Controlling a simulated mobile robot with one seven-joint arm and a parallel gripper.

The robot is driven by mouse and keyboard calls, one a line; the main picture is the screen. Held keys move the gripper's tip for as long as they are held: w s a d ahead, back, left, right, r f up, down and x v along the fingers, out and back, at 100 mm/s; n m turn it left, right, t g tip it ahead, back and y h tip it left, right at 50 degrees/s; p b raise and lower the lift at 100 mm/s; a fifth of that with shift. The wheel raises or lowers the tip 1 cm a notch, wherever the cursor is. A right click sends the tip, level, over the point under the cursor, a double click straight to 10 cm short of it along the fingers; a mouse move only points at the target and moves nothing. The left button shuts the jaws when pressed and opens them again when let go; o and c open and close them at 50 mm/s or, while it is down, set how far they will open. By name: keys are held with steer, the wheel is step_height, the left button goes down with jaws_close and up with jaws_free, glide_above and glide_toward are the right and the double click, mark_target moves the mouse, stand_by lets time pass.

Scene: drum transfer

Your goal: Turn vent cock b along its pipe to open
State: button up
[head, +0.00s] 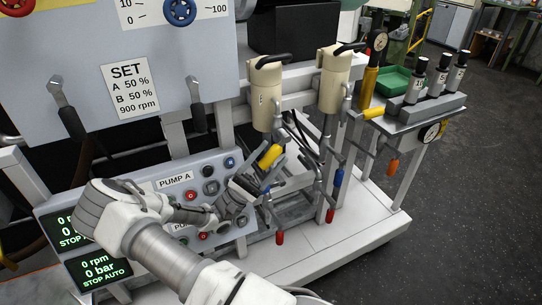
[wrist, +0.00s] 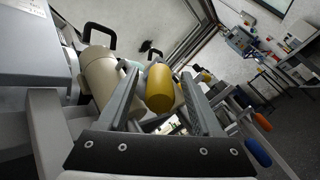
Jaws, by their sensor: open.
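A yellow handle (head: 270,156), which looks like a vent cock lever, sits below the left cream canister. I see no label telling whether it is cock b. My gripper (head: 262,170) is at this handle, fingers apart. In the wrist view the yellow handle (wrist: 159,88) shows between the two open fingers of my gripper (wrist: 161,80), with gaps on both sides. I cannot tell how deep it lies between them. The pipe behind it is mostly hidden. A second yellow handle (head: 374,113) is farther right, beside the right canister.
Cream canisters (head: 266,95) (head: 333,80) stand above the gripper. The pump panel (head: 150,200) lies left, near my arm. Open floor (head: 470,200) is at right.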

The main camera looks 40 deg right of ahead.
steer(key=v, duration=0.7)
steer(key=shift+t, duration=0.3)
